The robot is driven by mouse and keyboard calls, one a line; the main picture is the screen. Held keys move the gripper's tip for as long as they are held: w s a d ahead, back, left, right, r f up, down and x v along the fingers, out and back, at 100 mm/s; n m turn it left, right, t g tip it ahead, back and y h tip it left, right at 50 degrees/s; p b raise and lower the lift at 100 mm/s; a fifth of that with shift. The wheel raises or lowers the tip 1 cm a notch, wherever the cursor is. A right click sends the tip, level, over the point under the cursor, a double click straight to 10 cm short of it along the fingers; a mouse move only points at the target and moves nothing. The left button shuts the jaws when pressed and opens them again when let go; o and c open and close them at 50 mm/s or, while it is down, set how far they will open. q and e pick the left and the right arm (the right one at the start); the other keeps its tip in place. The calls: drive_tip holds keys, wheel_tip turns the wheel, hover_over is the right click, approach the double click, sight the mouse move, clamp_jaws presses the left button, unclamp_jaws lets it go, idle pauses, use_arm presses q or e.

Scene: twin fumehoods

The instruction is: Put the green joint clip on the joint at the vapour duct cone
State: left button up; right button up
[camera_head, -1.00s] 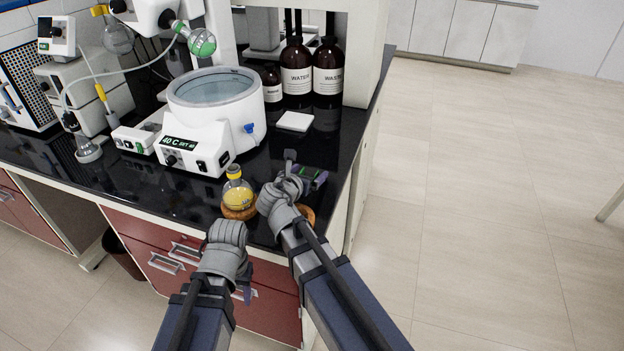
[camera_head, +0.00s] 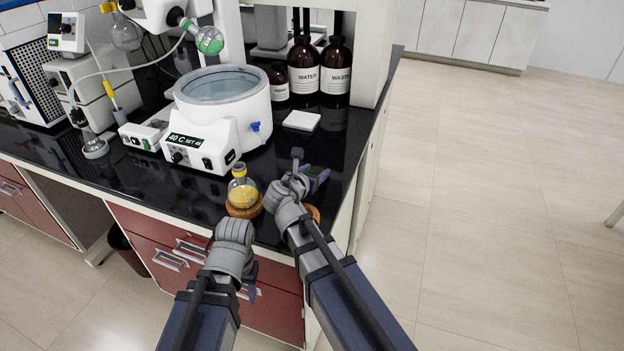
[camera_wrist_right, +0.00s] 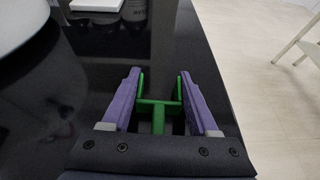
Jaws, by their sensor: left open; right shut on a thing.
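The green joint clip (camera_wrist_right: 158,108) shows in the right wrist view, between the purple fingers of my right gripper (camera_wrist_right: 158,88), which is shut on it. In the head view my right gripper (camera_head: 318,178) is over the bench's front right corner, and the clip cannot be made out. My left gripper (camera_head: 252,291) is open, low in front of the red drawers and mostly hidden by its wrist. The evaporator head (camera_head: 160,12) at the top left carries a tilted glass piece with green (camera_head: 208,40). I cannot make out the duct cone clearly.
A round-bottom flask of yellow liquid (camera_head: 242,190) sits on a cork ring (camera_head: 243,209) left of my right gripper. The white heating bath (camera_head: 222,110) stands behind it. Brown bottles (camera_head: 304,68) and a white pad (camera_head: 302,120) are further back. Open floor lies right.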

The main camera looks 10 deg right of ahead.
drive_tip(key=shift+c, duration=1.2)
drive_tip(key=shift+r, duration=0.2)
wheel_tip(320, 180, up, 10)
drive_tip(key=p, duration=1)
drive_tip(key=shift+f, duration=0.15)
drive_tip(key=shift+d, duration=0.1)
